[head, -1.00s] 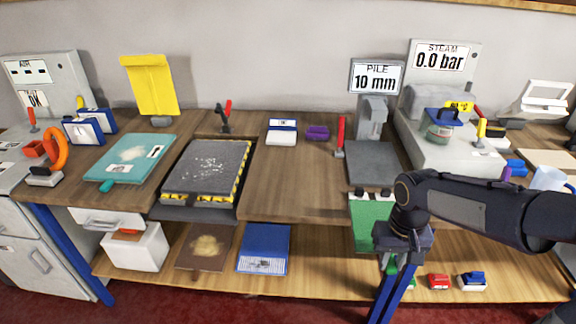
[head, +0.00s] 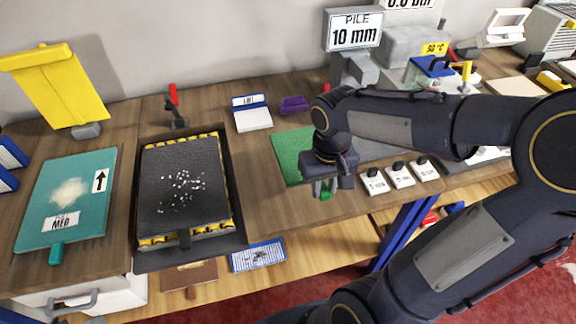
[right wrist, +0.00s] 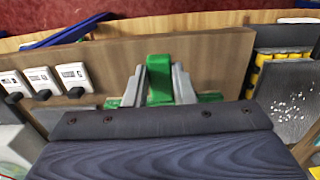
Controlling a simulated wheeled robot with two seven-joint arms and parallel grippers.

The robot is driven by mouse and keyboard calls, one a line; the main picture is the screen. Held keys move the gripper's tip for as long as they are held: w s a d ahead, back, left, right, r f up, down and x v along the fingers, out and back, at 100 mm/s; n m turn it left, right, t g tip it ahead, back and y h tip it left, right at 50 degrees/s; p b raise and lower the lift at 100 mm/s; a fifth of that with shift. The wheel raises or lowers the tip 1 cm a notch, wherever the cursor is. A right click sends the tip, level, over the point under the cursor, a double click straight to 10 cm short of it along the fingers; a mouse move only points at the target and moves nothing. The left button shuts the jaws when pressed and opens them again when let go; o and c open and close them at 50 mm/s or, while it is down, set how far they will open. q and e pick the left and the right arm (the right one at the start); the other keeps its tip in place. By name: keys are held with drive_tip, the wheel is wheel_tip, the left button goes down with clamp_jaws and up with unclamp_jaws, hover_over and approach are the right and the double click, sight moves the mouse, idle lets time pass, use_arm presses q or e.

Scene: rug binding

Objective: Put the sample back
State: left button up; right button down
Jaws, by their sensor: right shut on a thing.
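The green sample (head: 288,155) is a flat green sheet over the wooden table top, left of the pile gauge (head: 354,38) that reads 10 mm. My right gripper (head: 325,188) is shut on the sample's green tab near the table's front edge. In the right wrist view the green tab (right wrist: 160,80) stands between the two grey fingers (right wrist: 158,88). My wrist and forearm hide the sample's right part. I cannot tell whether the sheet touches the table. My left gripper is out of view.
Three white blocks with black knobs (head: 399,175) stand right of my gripper. A black speckled mat (head: 165,205) lies left in a yellow-striped frame. A teal board (head: 90,190) is farther left. A blue-and-white box (head: 252,121) and a purple block (head: 294,105) stand behind. Bare wood lies between mat and sample.

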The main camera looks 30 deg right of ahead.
drive_tip(key=w+f, duration=0.1)
drive_tip(key=w, duration=0.1)
drive_tip(key=w+f, duration=0.1)
drive_tip(key=w, duration=0.1)
drive_tip(key=w+d+f+p, duration=0.1)
drive_tip(key=w, duration=0.1)
drive_tip(key=shift+w, duration=0.35)
hover_over(301, 188)
drive_tip(key=f+p, duration=0.1)
drive_tip(key=f, duration=0.4)
drive_tip(key=shift+s+f, duration=0.15)
drive_tip(key=shift+s, duration=0.05)
drive_tip(key=f, duration=0.3)
drive_tip(key=shift+w+f, duration=0.25)
drive_tip(key=shift+f, duration=0.1)
drive_tip(key=shift+f, duration=0.2)
drive_tip(key=c, duration=1.3)
unclamp_jaws()
drive_tip(key=shift+r, duration=0.1)
drive_tip(key=shift+o, duration=0.5)
